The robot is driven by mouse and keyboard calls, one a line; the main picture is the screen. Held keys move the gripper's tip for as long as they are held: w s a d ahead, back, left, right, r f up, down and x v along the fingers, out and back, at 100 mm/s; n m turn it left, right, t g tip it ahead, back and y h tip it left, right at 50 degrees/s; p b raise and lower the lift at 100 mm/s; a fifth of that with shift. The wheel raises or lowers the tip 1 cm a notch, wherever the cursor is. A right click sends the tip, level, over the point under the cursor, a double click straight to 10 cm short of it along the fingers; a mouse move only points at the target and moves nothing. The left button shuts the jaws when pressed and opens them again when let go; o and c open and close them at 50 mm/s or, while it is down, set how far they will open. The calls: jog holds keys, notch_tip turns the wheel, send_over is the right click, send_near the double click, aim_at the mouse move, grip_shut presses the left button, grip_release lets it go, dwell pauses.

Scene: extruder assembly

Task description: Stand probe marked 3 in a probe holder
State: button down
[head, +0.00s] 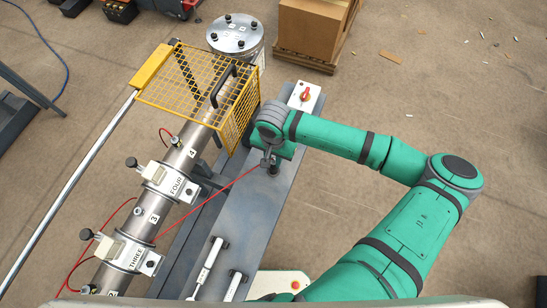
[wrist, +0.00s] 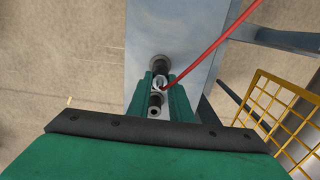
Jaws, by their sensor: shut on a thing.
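My gripper (head: 270,158) is over the far part of the grey bench (head: 238,205), pointing down. In the wrist view its green fingers (wrist: 160,98) are shut on a slim metal and black probe (wrist: 158,82). A red cable runs from this probe to the steel barrel at the left. No number on the probe can be read. A dark round piece (wrist: 160,62) shows beyond the fingertips at the bench top, in line with the probe. I cannot tell whether it is a holder or part of the probe, nor whether the probe touches the bench.
The steel barrel (head: 205,135) carries labelled fittings and a yellow mesh guard (head: 190,85) left of my gripper. Two white rods with black ends (head: 209,262) (head: 233,284) lie on the near bench. A red-knob switch box (head: 304,97) is at the bench's far end.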

jog(key=shift+f, duration=0.8)
jog(key=c, duration=1.5)
grip_release()
jog(key=shift+r, duration=0.1)
notch_tip(320, 180, up, 11)
jog(key=shift+f, duration=0.2)
